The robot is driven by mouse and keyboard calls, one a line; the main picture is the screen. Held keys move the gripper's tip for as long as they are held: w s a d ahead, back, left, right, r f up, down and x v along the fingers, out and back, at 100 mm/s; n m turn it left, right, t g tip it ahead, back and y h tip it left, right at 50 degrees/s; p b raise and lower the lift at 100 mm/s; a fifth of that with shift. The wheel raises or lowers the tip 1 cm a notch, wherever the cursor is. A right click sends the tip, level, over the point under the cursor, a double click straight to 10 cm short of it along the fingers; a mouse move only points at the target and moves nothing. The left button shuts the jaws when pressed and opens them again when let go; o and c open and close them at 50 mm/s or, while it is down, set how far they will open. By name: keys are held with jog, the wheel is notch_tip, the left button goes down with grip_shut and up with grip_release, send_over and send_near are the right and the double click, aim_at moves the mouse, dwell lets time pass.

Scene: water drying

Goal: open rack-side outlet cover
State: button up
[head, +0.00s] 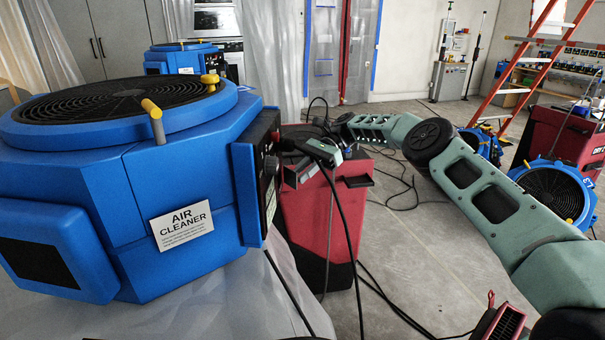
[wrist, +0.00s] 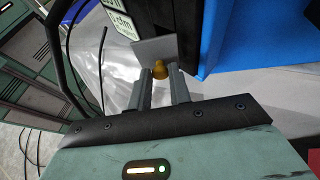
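In the wrist view, a grey flat cover plate (wrist: 155,50) stands at the edge of a black panel, with a small brass-coloured knob (wrist: 160,72) at its lower edge. My gripper (wrist: 161,77) has its two fingers on either side of the knob, which fills the narrow gap between the tips. In the head view, my gripper (head: 287,146) is at the right-hand panel side of the blue air cleaner (head: 110,190). The cover and knob are not clear there. What lies behind the cover is hidden.
A red cabinet-like unit (head: 300,215) stands just beneath my gripper. Black cables (head: 350,235) hang in front of it and run over the floor (head: 415,240). Blue fans (head: 555,190) and an orange ladder (head: 525,65) stand at the right.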

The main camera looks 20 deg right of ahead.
jog(key=o, duration=0.3)
notch_tip(320, 180, up, 10)
jog(key=shift+b, duration=0.75)
